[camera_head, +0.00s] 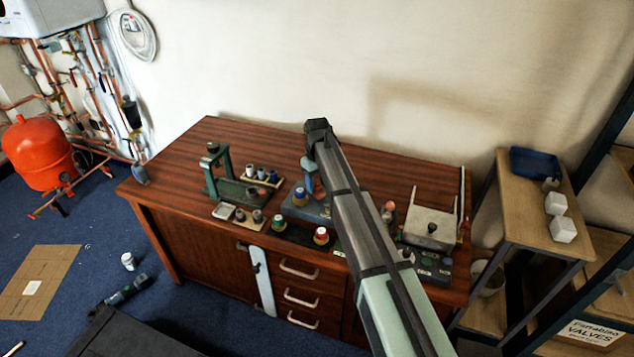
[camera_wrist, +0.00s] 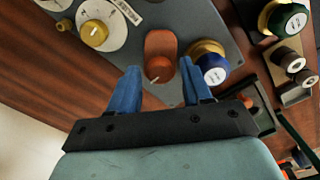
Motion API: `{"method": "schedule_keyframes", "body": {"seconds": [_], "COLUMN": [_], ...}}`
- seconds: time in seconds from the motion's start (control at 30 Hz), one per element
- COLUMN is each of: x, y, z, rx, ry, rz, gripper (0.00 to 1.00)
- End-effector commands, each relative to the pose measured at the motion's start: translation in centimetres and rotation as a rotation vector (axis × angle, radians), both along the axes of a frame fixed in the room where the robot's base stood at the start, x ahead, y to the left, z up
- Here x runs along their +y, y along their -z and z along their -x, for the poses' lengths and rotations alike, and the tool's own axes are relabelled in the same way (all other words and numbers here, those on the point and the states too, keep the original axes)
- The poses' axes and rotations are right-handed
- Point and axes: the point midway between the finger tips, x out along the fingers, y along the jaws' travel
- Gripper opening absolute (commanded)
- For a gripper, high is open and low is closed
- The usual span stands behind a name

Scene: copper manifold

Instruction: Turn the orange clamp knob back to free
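The orange clamp knob (camera_wrist: 160,67) shows in the wrist view, round, with a pale pointer mark and an orange plate (camera_wrist: 160,42) beside it. It stands on a grey base plate (camera_wrist: 195,22). The two blue fingers of my gripper (camera_wrist: 161,76) are spread, one at each side of the knob, with small gaps visible. I cannot tell how far down the fingers reach along the knob. In the head view my gripper (camera_head: 309,178) points down over the grey base (camera_head: 298,205) on the bench; the orange knob is not clearly visible there.
A blue-and-brass knob (camera_wrist: 212,65) stands close beside the right finger in the wrist view. A yellow knob on a white disc (camera_wrist: 94,34) is to the left. In the head view a green frame (camera_head: 212,175) and a pale box (camera_head: 430,228) stand on the wooden bench (camera_head: 190,150).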

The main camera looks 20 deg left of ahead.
Motion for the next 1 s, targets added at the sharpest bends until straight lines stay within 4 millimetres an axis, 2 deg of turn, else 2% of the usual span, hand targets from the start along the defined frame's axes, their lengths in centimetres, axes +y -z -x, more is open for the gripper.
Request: {"method": "schedule_keyframes", "body": {"seconds": [0.07, 0.33, 0.47, 1.0], "x": [0.0, 0.0, 0.0, 0.1], "y": [0.0, -0.1, -1.0, -10.7], "z": [0.0, 0.0, 0.0, -0.1], "rx": [0.0, -0.001, -0.002, -0.002], "ry": [0.0, 0.001, 0.001, 0.001], "rz": [0.0, -0.001, -0.001, -0.001], "gripper": [0.57, 0.57, 0.57, 0.57]}}
